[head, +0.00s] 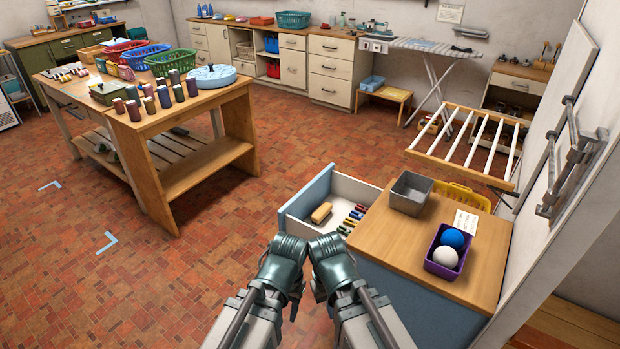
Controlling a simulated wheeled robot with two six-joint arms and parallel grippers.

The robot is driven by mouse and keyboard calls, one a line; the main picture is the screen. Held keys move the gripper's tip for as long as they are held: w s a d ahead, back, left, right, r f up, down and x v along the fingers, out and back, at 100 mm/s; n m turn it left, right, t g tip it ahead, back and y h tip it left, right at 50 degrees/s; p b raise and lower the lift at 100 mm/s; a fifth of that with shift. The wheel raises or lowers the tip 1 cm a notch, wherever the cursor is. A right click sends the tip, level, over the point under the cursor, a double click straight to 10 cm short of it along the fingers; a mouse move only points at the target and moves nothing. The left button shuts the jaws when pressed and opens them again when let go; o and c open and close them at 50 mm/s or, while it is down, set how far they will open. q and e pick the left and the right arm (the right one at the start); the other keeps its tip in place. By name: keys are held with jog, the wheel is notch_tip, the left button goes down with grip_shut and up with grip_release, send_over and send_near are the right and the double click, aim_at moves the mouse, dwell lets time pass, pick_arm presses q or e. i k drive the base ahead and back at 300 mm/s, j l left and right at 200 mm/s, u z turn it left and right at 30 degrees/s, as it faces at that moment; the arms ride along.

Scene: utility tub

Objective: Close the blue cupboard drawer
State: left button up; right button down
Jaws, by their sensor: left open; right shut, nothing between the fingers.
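The blue cupboard (418,298) has a wooden top and stands in front of me, right of centre. Its drawer (303,207) is pulled out to the left, with a pale blue front and white inner walls. A tan brush-like block (321,212) and a row of small coloured items (353,219) lie inside. My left gripper (289,243) and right gripper (325,243) are close together at the near side of the drawer. The left is open and the right is shut, both empty. Their fingertips are hard to make out, and I cannot tell whether either touches the drawer.
On the cupboard top are a grey bin (410,194), a purple basket (436,270) with a blue and a white ball, and a white note (466,221). A drying rack (470,142) stands behind. A wooden workbench (190,125) is at left. The brick floor left of the drawer is clear.

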aim_at(342, 191)
jog(key=j+z, duration=0.15)
jog(key=z, duration=0.25)
jog(key=i+j+z, duration=0.1)
jog(key=z, duration=0.35)
jog(key=j+z, duration=0.35)
jog(key=j, duration=0.45)
jog(key=j+z, duration=0.4)
jog(key=j, duration=0.9)
jog(key=k+j, duration=0.15)
jog(key=j, duration=0.8)
jog(key=k+j, duration=0.15)
jog(key=j, duration=0.35)
jog(key=j+z, duration=0.2)
jog(key=z, duration=0.15)
jog(key=k+j+z, duration=0.15)
jog(key=z, duration=0.2)
